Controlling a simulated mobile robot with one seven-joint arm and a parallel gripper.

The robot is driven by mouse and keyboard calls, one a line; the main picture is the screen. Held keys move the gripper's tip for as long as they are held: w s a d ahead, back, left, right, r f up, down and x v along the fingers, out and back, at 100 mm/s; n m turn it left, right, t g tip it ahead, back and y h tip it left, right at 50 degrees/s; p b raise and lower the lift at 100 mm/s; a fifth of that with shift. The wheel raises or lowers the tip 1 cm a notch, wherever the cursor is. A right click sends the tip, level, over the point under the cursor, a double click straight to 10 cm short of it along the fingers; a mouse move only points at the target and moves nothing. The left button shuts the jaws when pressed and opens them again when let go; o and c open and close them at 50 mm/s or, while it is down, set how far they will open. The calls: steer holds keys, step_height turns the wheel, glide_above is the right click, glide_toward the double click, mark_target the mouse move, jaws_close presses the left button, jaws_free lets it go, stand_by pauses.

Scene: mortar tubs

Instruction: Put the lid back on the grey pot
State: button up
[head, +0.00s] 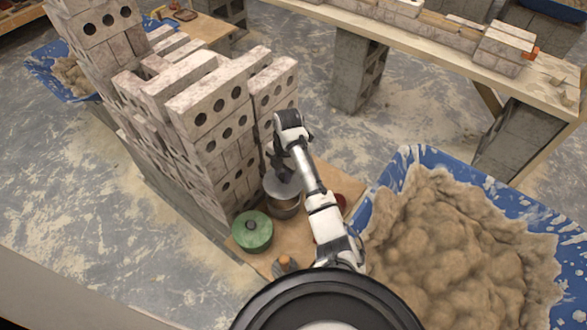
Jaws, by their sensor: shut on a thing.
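The grey pot (285,209) stands on a wooden board, close to the brick stack. A grey lid (279,189) is right at the pot's mouth and covers most of it from this view. I cannot tell whether the lid rests on the rim or hangs just above it. My gripper (282,173) is over the lid and shut on it. The fingers are dark and small here, and the lid's knob is hidden by them.
A green lidded pot (252,232) stands close by at the front left. A grey item with an orange knob (285,264) is nearer me. Tall brick stacks (212,112) rise at the left. A blue tub of mortar (405,160) is at the right.

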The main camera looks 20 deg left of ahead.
mark_target(283, 185)
steer(key=shift+s+f+b, duration=0.1)
steer(key=shift+f+b, duration=2.05)
steer(key=shift+f, duration=0.25)
steer(key=shift+f+b, duration=0.35)
steer(key=shift+f, duration=0.5)
steer(key=shift+p, duration=0.45)
steer(key=shift+f, duration=0.15)
stand_by(0.4)
steer(key=o, duration=1.5)
steer(key=shift+p, duration=0.3)
